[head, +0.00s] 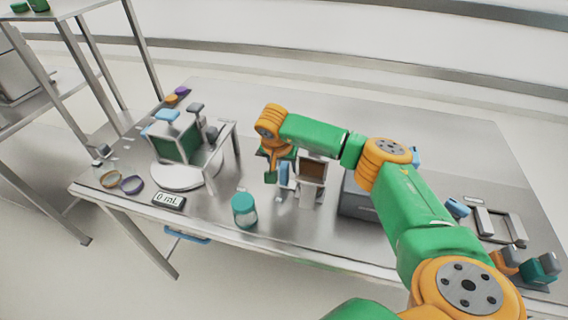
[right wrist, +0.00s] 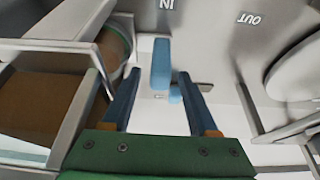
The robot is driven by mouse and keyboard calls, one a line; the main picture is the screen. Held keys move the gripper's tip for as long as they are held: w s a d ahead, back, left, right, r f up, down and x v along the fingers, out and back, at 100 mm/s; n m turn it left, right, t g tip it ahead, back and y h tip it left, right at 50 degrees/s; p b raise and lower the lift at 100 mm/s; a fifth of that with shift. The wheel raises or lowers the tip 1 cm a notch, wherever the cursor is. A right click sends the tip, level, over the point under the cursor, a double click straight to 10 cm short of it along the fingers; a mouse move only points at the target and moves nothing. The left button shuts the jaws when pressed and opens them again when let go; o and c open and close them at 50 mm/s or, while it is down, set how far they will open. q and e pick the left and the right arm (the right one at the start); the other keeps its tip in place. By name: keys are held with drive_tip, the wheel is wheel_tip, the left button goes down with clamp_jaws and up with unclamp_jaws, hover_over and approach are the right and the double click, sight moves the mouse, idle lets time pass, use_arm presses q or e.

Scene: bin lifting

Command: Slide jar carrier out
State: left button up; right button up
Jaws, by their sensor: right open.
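My right gripper (head: 272,172) hangs over the middle of the table, at the left side of a grey device with a brown window (head: 313,170). In the right wrist view its two fingers (right wrist: 160,82) are spread apart. A blue handle (right wrist: 161,63) shows between and beyond the fingertips, with no clear contact. A blue part (head: 284,175) also shows beside the device in the head view. I cannot tell for certain which part is the jar carrier. A jar with a teal lid (head: 244,203) stands near the front edge. My left gripper is not in view.
A frame with a green panel (head: 178,143) and a round white plate stands at the left, near a display reading "0 mL" (head: 169,200). A dark grey box (head: 356,197) is right of the device. The wrist view shows "IN" (right wrist: 167,4) and "OUT" (right wrist: 249,18) labels.

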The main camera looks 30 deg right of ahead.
drive_tip(key=shift+f, duration=0.3)
clamp_jaws()
drive_tip(key=shift+w, duration=0.1)
idle(1.2)
